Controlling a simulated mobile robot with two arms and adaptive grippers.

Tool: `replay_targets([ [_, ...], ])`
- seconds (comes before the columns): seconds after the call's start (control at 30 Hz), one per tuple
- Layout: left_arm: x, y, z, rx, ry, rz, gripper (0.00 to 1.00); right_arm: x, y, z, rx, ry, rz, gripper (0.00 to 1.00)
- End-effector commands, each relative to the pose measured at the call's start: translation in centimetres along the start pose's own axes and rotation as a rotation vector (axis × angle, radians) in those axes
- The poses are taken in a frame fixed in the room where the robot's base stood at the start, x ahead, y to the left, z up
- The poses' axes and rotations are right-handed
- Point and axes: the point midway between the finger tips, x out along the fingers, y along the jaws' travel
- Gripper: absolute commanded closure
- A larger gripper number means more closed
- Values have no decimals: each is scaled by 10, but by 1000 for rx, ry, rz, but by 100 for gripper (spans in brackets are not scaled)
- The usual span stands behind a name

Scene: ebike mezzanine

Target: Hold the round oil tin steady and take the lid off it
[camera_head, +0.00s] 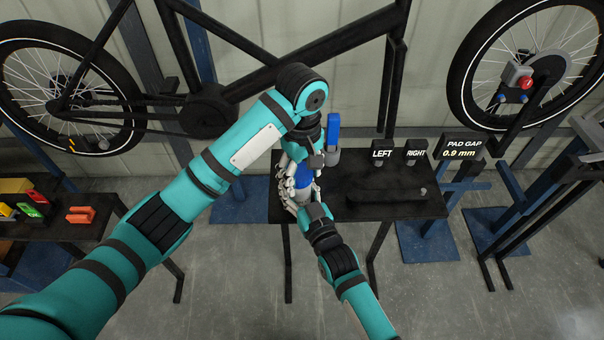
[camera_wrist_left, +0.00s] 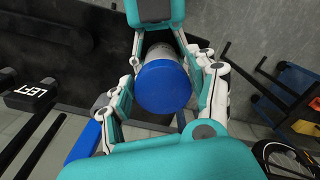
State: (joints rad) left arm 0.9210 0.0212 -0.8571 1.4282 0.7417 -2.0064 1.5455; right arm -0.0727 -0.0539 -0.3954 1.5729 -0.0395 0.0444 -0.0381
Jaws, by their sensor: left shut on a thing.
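The round oil tin's blue lid (camera_wrist_left: 164,87) faces the left wrist camera, with a strip of the silver tin body (camera_wrist_left: 160,48) showing beyond it. The lid sits on the tin. My left gripper (camera_head: 301,172) comes in from behind and above, over the bench, and is shut on the lid. Its fingers flank the lid in the left wrist view. My right gripper (camera_head: 298,197) reaches in low from the front, close to the tin. Whether its fingers press on the tin body is hidden among the crowded fingers. In the head view the grippers hide most of the tin.
The dark bench (camera_head: 385,208) has LEFT and RIGHT blocks (camera_head: 382,154) and a PAD GAP display (camera_head: 462,149) at its back right. A blue-handled item (camera_head: 333,128) stands close to my left wrist. A bicycle frame hangs behind.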

Motion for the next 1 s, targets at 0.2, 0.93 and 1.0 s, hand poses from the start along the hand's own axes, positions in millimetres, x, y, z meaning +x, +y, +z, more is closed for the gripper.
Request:
replay_targets([
  [0.2,0,0,0,0,0,0,80,0,0,0,0,0,0,100],
  [0.93,-40,0,0,0,-1,-1,80,0,0,0,0,0,0,60],
  [1.0,-40,0,0,0,0,-1,80,0,0,0,0,0,0,50],
])
